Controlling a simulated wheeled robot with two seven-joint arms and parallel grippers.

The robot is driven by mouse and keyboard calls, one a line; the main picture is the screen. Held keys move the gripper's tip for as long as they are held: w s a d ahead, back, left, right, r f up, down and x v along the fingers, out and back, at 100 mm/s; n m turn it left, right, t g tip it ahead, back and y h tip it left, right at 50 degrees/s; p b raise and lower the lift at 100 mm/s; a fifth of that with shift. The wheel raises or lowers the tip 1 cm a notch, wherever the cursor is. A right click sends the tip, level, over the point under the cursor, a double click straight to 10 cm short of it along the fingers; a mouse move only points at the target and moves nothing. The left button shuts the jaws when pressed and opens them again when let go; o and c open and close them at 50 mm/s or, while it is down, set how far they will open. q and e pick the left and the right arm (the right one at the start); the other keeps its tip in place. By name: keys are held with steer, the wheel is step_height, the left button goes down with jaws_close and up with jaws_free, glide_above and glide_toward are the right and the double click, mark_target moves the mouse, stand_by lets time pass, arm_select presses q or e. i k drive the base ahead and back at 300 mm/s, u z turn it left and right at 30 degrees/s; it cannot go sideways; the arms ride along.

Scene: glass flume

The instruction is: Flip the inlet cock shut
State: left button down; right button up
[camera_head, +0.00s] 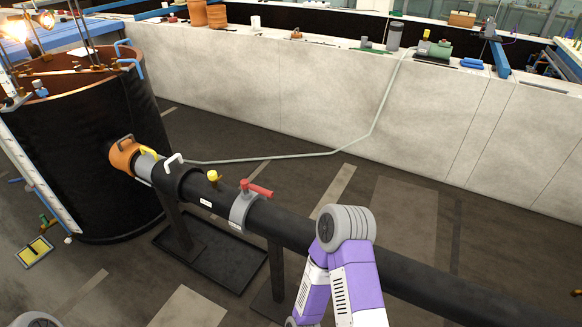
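A black pipe (420,278) runs from a large black tank (75,150) at the left toward the lower right. A grey collar (243,210) sits around the pipe, with a red lever handle (258,189) on top. The lever, which looks like the cock's handle, points right, roughly along the pipe. A yellow knob (212,177) stands on the pipe left of it. An orange fitting (124,156) with a dark handle joins the pipe to the tank. A purple and white arm link of mine rises right of the lever, apart from it. Neither gripper shows.
A thin grey hose (270,158) runs from near the tank fitting up to the pale wall (300,90). A black tray (215,255) lies on the floor under the pipe. Pipe supports (276,270) stand below. The air above the lever looks clear.

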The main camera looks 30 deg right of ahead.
mark_target(245, 186)
steer(key=z, duration=0.6)
steer(key=i, duration=0.6)
steer(key=z, duration=0.55)
